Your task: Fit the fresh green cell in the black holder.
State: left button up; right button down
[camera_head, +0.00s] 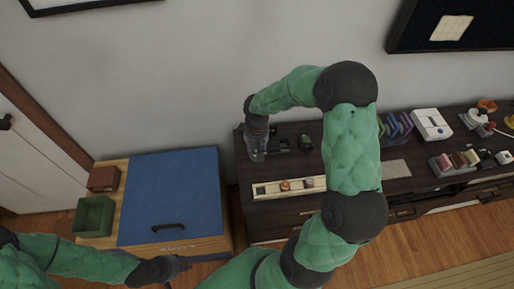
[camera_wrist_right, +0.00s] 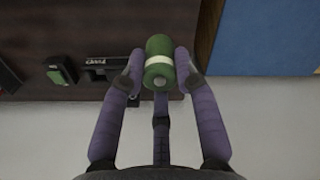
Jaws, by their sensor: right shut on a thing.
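My right gripper (camera_head: 257,157) is over the left end of the dark dresser top. In the right wrist view, my right gripper (camera_wrist_right: 158,75) is shut on a green cell (camera_wrist_right: 160,58) with a pale band. The black holder (camera_wrist_right: 103,66), with a small label, lies on the dresser beside the cell, apart from it; in the head view the holder (camera_head: 281,144) is just right of the gripper. The gripper hides most of the cell in the head view. My left gripper (camera_head: 181,263) is near the front of the blue-topped chest; its fingers are too small to read.
A dark block with a green top (camera_head: 305,143) stands right of the holder. A pale tray (camera_head: 270,190) with small cells lies along the dresser's front edge. A blue-lidded chest (camera_head: 170,190), green bin (camera_head: 94,216) and brown box (camera_head: 104,179) are left.

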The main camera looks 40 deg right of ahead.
jog(key=s+d, duration=0.5)
jog(key=d, duration=0.3)
jog(key=w+f, duration=0.3)
jog(key=w, duration=0.1)
jog(key=w+d+f+b, duration=0.1)
jog(key=w+f, duration=0.1)
jog(key=w, duration=0.3)
jog(key=w+f, duration=0.3)
jog(key=w, duration=0.1)
jog(key=shift+w+d+f+b, duration=0.3)
jog(key=shift+b, duration=0.1)
jog(key=shift+w+f, duration=0.2)
jog(key=shift+f, duration=0.05)
jog(key=shift+f+b, duration=0.45)
jog(key=shift+f, duration=1.05)
jog(key=shift+f, duration=0.1)
jog(key=c, duration=0.9)
grip_release()
jog(key=shift+f, duration=0.1)
